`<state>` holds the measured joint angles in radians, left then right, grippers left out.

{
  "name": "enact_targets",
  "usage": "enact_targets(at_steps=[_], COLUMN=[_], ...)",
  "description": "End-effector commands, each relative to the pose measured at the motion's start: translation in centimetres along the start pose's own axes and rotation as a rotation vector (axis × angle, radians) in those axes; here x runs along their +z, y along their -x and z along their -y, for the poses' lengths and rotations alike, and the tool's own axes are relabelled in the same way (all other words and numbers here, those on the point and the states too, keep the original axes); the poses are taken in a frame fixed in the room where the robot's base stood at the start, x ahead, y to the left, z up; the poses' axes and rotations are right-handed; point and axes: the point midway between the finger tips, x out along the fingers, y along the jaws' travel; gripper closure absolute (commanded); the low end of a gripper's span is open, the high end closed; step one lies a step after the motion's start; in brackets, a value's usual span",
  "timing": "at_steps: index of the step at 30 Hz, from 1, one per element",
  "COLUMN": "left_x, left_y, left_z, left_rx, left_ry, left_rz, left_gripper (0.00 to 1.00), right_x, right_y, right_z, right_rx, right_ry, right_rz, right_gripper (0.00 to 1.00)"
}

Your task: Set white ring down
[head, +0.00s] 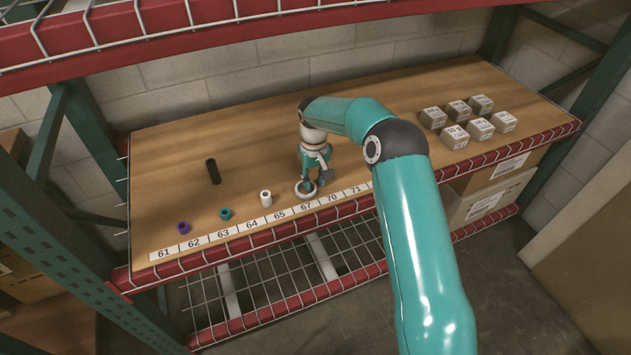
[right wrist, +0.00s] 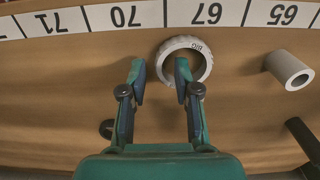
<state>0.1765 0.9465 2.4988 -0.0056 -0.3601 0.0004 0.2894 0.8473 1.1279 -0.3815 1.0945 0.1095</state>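The white ring (head: 305,194) lies flat on the wooden shelf, just behind the 67 label; it also shows in the right wrist view (right wrist: 205,54). My right gripper (head: 317,179) points down at the ring. In the right wrist view its two fingers (right wrist: 161,78) are apart. One fingertip overlaps the ring's opening and the other is outside the ring on the 70 side, with a gap to the wall. I cannot tell whether the inner finger touches the ring. My left gripper is not in view.
A purple part (head: 183,228), a teal part (head: 225,214) and a white cylinder (head: 266,198) stand behind the number strip (head: 223,234). A black tube (head: 213,171) stands farther back. Several small boxes (head: 455,137) are at the right. The shelf's (head: 160,165) back left is bare.

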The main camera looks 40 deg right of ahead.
Motion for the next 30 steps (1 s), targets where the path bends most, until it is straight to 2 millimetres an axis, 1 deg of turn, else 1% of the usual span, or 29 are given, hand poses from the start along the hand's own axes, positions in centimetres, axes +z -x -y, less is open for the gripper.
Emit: enact_targets(at_steps=[12, 15, 18, 21, 30], left_x=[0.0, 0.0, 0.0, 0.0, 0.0], left_y=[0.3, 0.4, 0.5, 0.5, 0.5], left_z=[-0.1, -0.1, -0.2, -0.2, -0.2], left_rx=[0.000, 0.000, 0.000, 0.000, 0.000], left_ry=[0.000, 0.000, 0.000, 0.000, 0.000], left_rz=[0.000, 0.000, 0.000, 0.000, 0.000], left_gripper=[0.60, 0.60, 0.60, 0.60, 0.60], right_x=[-0.1, -0.1, 0.0, 0.0, 0.0], right_y=[8.1, 9.6, 10.6, 11.1, 11.2], right_z=[0.1, 0.1, 0.0, 0.0, 0.0], right_rx=[-0.001, -0.001, 0.000, 0.000, 0.000], right_ry=[0.001, 0.001, 0.000, 0.000, 0.000], right_rz=[-0.005, -0.004, -0.002, -0.001, 0.000], right_gripper=[0.69, 0.69, 0.69, 0.69, 0.69])
